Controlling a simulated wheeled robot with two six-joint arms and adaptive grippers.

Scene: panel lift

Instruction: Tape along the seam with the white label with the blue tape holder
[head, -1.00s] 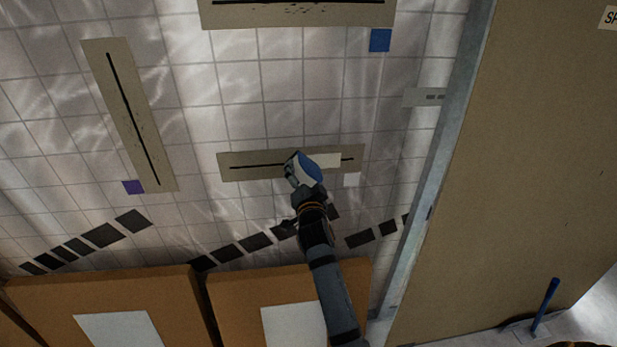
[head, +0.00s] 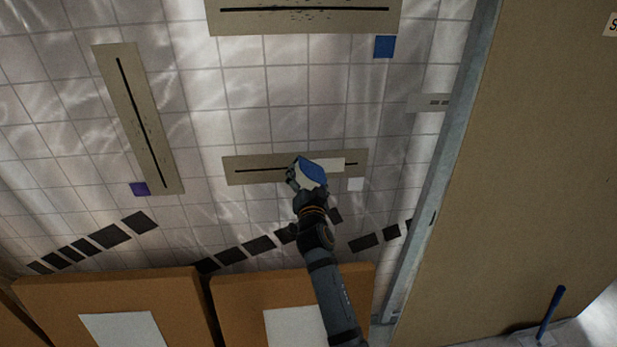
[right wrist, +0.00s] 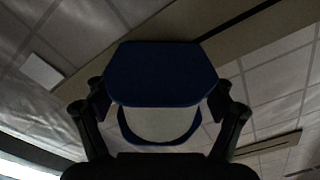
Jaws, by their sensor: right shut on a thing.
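The seam with the white label is a dark horizontal line on a beige strip (head: 250,170) on the tiled wall in the head view. Its small white label (head: 356,184) is just below the right end, and shows at the left in the right wrist view (right wrist: 42,73). My right gripper (head: 305,184) is shut on the blue tape holder (head: 313,171), which is over the middle of the seam. A white strip of tape (head: 333,164) covers the seam right of the holder; dark line shows on both sides. I cannot tell if the holder touches the wall. My left gripper is not in view.
Other beige seam strips are at the top, with a blue label (head: 384,47), and at the left, with a purple label (head: 140,189). Orange-brown panels (head: 240,290) stand below. A metal post (head: 447,150) and a large brown board (head: 530,160) bound the right.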

